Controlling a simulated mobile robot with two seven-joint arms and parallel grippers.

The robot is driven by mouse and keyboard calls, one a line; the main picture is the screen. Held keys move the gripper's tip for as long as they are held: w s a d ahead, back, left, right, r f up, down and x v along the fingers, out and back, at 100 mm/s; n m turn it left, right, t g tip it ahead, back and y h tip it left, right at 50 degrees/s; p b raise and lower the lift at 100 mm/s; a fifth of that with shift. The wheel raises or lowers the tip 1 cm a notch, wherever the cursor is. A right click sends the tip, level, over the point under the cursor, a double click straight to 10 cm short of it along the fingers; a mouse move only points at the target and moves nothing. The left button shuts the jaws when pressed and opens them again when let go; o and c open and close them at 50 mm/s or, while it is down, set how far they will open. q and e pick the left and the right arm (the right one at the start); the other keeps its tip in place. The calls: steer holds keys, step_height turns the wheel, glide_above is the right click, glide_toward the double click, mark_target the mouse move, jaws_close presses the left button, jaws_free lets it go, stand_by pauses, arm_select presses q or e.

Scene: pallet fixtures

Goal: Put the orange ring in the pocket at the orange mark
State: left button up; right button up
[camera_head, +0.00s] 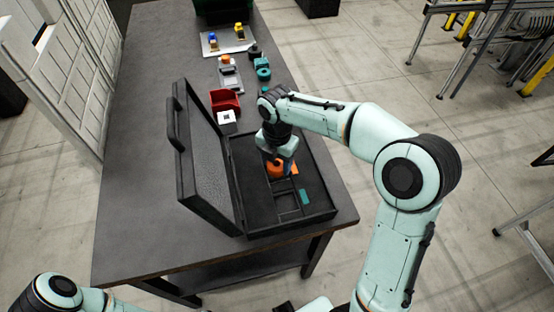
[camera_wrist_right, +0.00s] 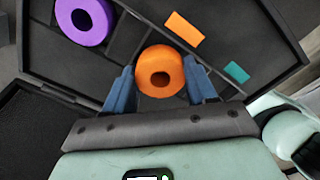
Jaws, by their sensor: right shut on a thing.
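The orange ring (camera_head: 275,169) is between the fingers of my right gripper (camera_head: 274,159), over the open black case (camera_head: 318,209). In the right wrist view the orange ring (camera_wrist_right: 160,59) sits between the two blue fingers, its hole facing the camera. The orange mark (camera_wrist_right: 184,28) is a flat patch just beyond the ring, beside the row of pockets; it also shows in the head view (camera_head: 295,168). I cannot tell whether the ring is above its pocket or down in it. My left gripper is out of view; only part of its arm shows at the lower left.
A teal mark (camera_wrist_right: 236,72) lies right of the orange one. A purple ring (camera_wrist_right: 84,20) lies in the case. The raised lid (camera_head: 205,157) stands on the left. A red bin (camera_head: 225,100), a white block (camera_head: 226,117) and small parts stand farther back. The table's left side is clear.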

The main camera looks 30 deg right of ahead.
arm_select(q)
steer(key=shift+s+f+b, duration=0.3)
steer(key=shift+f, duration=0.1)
arm_select(e)
steer(key=shift+f, duration=0.7)
steer(key=o, duration=1.5)
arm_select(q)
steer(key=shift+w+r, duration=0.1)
arm_select(e)
steer(key=shift+r, duration=0.1)
steer(key=shift+r+p, duration=0.5)
steer(key=shift+r, duration=0.15)
steer(key=shift+r+p, duration=1.05)
steer(key=shift+r, duration=0.85)
steer(key=shift+r+p, duration=0.85)
steer(key=shift+r, duration=1)
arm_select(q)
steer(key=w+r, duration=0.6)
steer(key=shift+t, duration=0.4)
